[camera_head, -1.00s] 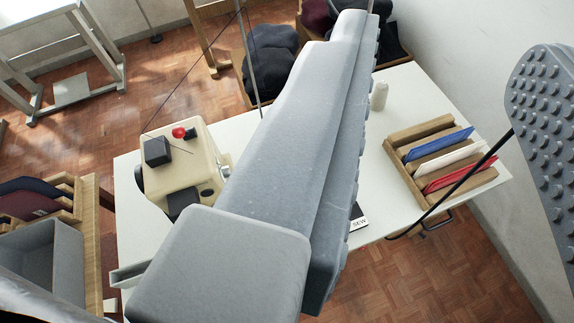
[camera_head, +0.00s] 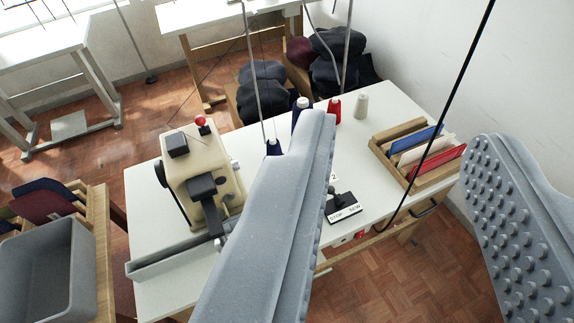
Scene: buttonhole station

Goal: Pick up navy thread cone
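A tall navy thread cone (camera_head: 298,113) stands on the white table, partly hidden behind the tip of my gripper's left finger. A second, smaller dark navy cone or spool (camera_head: 273,147) shows to its left and nearer, also partly covered by that finger. My gripper (camera_head: 400,130) is open, with its two grey studded fingers wide apart and nothing between them. The fingers are nearer to the camera than the cones. I cannot tell how far they are from the navy cone.
A red cone (camera_head: 334,108) and a cream cone (camera_head: 361,106) stand to the right of the navy one. A beige machine (camera_head: 198,172) is at left, a wooden rack (camera_head: 385,150) with coloured pieces at right. Thin poles and a black cable cross the view. A grey bin (camera_head: 45,265) is at lower left.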

